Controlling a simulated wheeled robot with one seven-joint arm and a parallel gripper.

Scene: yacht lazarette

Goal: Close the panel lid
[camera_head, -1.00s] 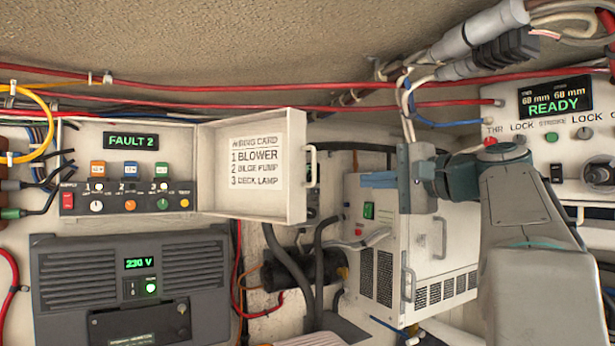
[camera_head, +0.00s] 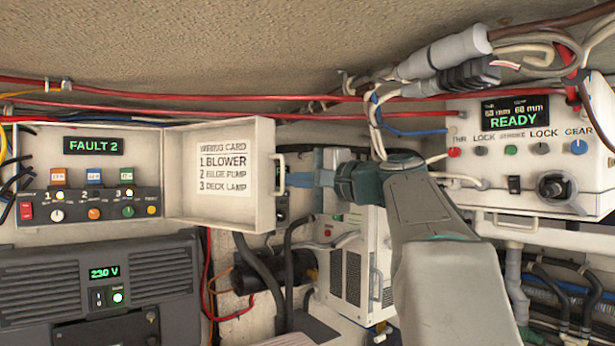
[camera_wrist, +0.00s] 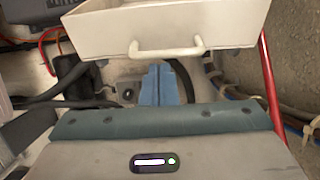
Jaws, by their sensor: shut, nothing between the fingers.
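The panel lid (camera_head: 235,205) is a white, shallow, box-like door with a wiring card on its inner face. It stands swung open to the right of the panel box (camera_head: 90,235), which has a FAULT 2 display, switches and knobs. The lid's white handle (camera_head: 281,174) is on its free right edge; it also shows in the wrist view (camera_wrist: 167,49). My gripper (camera_head: 292,179) has blue fingers, is shut and empty, and is just right of the handle. In the wrist view the blue fingers (camera_wrist: 158,85) point towards the lid, below the handle; I cannot tell whether they touch it.
A grey unit (camera_head: 100,285) reading 23.0 V is below the panel. A white vented cabinet (camera_head: 350,265) stands behind my arm. A control box (camera_head: 530,150) reading READY is at the right. Red cables (camera_head: 330,108) run above; dark hoses (camera_head: 262,265) hang below the lid.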

